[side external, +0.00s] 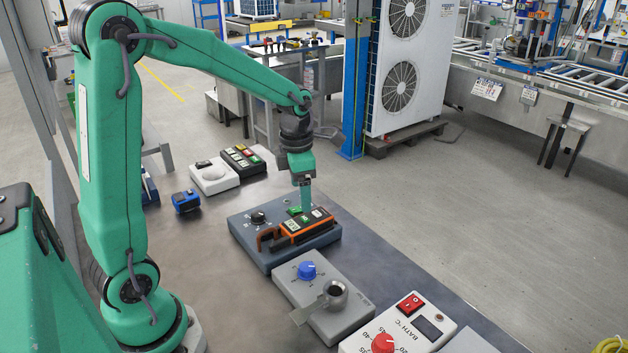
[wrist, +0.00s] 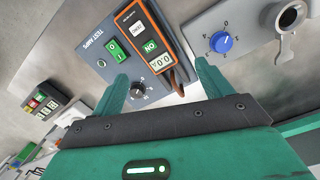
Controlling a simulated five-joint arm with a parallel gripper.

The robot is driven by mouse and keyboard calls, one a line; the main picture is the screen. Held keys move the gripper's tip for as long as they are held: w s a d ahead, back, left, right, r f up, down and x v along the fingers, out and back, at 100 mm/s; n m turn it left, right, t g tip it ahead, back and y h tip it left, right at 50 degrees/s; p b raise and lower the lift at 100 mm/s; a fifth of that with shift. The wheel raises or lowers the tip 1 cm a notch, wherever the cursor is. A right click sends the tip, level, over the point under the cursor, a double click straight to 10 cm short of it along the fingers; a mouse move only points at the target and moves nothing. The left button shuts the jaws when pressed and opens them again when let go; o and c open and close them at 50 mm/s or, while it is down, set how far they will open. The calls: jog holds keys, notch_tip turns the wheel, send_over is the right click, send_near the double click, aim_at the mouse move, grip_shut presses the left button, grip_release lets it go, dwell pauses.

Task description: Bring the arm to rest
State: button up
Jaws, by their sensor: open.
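My gripper (side external: 304,200) hangs from my green arm, pointing down over the dark blue-grey test station (side external: 245,232). In the wrist view its two green fingers (wrist: 163,82) are apart with nothing held between them. The side view does not show clearly how high the fingertips are above the station. An orange and black meter (side external: 305,226) with an orange jaw lies on the station. The meter also shows in the wrist view (wrist: 150,42), just beyond the fingers. A black knob (wrist: 137,90) and a green switch (wrist: 116,50) are on the station.
Beside the station is a grey box with a blue knob (side external: 307,270) and a metal cup-like fitting (side external: 334,294). A white box with a red knob (side external: 383,343) stands nearer. A button box (side external: 242,160) and blue device (side external: 186,201) lie behind.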

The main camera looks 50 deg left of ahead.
jog(key=s+d+r+m+t, duration=0.2)
jog(key=s+d+r+m, duration=0.2)
jog(key=m, duration=1.2)
jog(key=s+d+r+m+t, duration=0.3)
jog(key=s+m, duration=0.8)
jog(key=m, duration=0.4)
notch_tip(320, 180, up, 2)
jog(key=shift+s+d+r+m, duration=0.25)
jog(key=shift+d+m, duration=0.15)
jog(key=shift+d, duration=0.15)
jog(key=shift+c, duration=0.5)
